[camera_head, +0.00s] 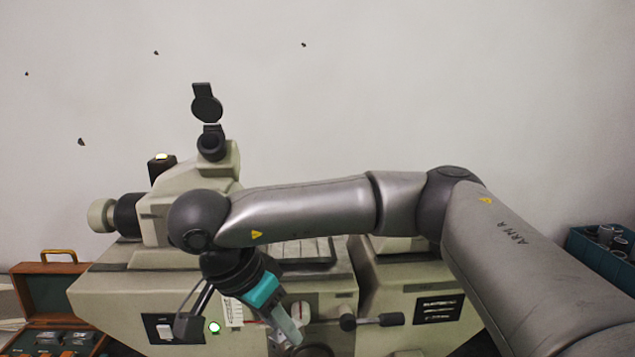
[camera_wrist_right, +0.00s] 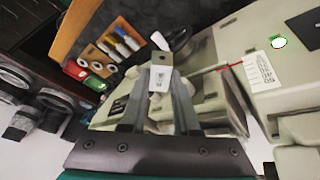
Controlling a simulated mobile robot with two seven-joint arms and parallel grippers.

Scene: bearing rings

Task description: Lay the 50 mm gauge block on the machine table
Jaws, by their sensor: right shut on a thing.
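My right gripper (camera_head: 293,335) points down in front of the machine in the head view. In the right wrist view its two fingers (camera_wrist_right: 158,95) are shut on a small grey block with a printed label, the gauge block (camera_wrist_right: 160,78). The block sits between the fingertips; its size marking is too small to read. In the head view I cannot make the block out clearly at the fingertips. The machine table (camera_head: 305,250) is the grey grooved surface behind my right forearm, partly covered by it. My left gripper is not in view.
An open wooden case (camera_head: 40,268) with small items stands at the left. The eyepiece column (camera_head: 212,158) rises left of the table. A lever handle (camera_head: 378,320) sticks out at the machine's front. A blue crate (camera_head: 600,262) with rings stands at the right.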

